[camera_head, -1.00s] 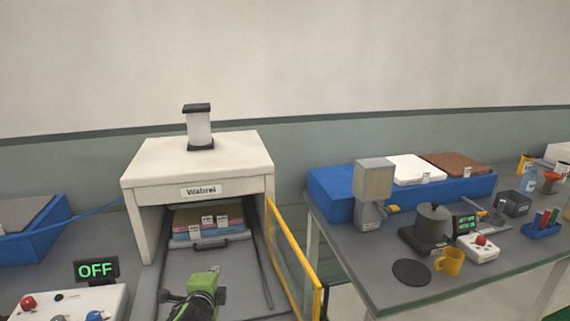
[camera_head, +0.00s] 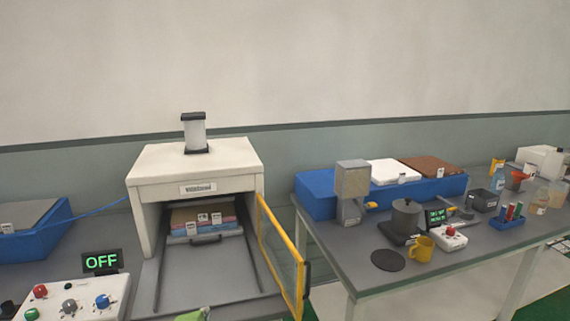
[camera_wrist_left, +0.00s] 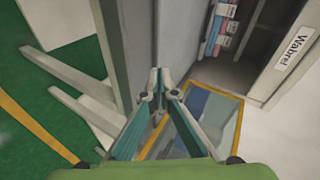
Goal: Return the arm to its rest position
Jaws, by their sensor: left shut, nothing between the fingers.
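My left gripper is shut and empty; its fingertips meet in the left wrist view (camera_wrist_left: 158,75). In the head view only a bit of its green body (camera_head: 194,314) shows at the bottom edge, in front of the machine. The white machine (camera_head: 158,163) stands open, with a stack of coloured mattress pieces (camera_head: 203,215) on a tray inside. In the wrist view the stack (camera_wrist_left: 220,30) and the machine's label (camera_wrist_left: 292,49) show beyond the fingers. My right gripper is not in view.
The yellow-framed glass door (camera_head: 281,250) stands open to the right of the machine. A control box (camera_head: 72,300) and an OFF display (camera_head: 101,261) are at the left. The right table (camera_head: 372,284) holds a pot, a yellow mug (camera_head: 420,248) and a blue bin (camera_head: 318,195).

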